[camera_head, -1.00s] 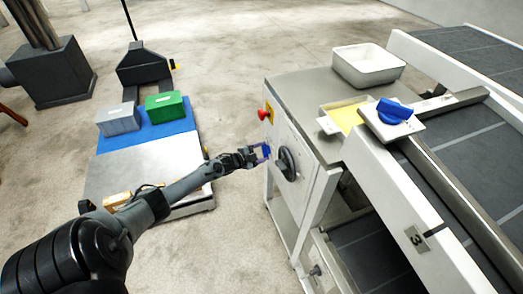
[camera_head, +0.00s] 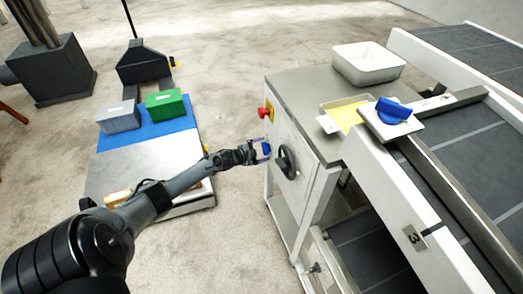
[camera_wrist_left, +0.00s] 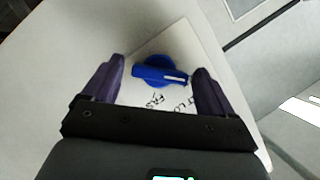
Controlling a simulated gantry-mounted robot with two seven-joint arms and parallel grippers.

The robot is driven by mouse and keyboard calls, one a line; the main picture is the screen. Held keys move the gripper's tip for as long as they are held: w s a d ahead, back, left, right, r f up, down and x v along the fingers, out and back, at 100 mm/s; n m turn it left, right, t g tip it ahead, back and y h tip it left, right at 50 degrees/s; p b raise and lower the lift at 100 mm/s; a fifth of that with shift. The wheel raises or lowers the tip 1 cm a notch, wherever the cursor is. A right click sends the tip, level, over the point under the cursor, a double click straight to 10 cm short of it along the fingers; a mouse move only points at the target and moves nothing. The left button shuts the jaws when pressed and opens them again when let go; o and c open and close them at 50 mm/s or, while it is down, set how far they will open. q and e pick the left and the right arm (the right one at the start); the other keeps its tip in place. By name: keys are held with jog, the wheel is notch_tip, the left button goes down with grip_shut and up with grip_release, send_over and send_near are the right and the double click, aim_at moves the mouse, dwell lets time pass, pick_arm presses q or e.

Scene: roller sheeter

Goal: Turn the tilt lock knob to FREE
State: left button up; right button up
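The blue tilt lock knob (camera_wrist_left: 160,73) shows in the left wrist view, with a white line along its bar. It sits on a white plate with black lettering, partly hidden and hard to read. In the head view this knob (camera_head: 266,149) is a small blue patch on the machine's side panel, mostly hidden by my gripper. My left gripper (camera_head: 262,151) is open at the panel. In the left wrist view its two fingers (camera_wrist_left: 159,70) stand on either side of the knob. I cannot tell whether they touch it. My right gripper is not in view.
A black round handle (camera_head: 287,162) is close to the right of my gripper, and a red button (camera_head: 264,113) is above it. Another blue knob (camera_head: 393,109) sits on top of the machine. A white bin (camera_head: 368,65) stands behind it. Open floor lies left of the panel.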

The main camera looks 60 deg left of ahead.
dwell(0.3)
pick_arm(q)
jog(key=shift+s+r+p, duration=0.2)
jog(key=shift+s+p, duration=0.25)
jog(key=shift+s, duration=0.1)
jog(key=p+v, duration=0.4)
jog(key=v, duration=0.5)
jog(key=shift+s+p, duration=0.3)
jog(key=shift+s, duration=0.05)
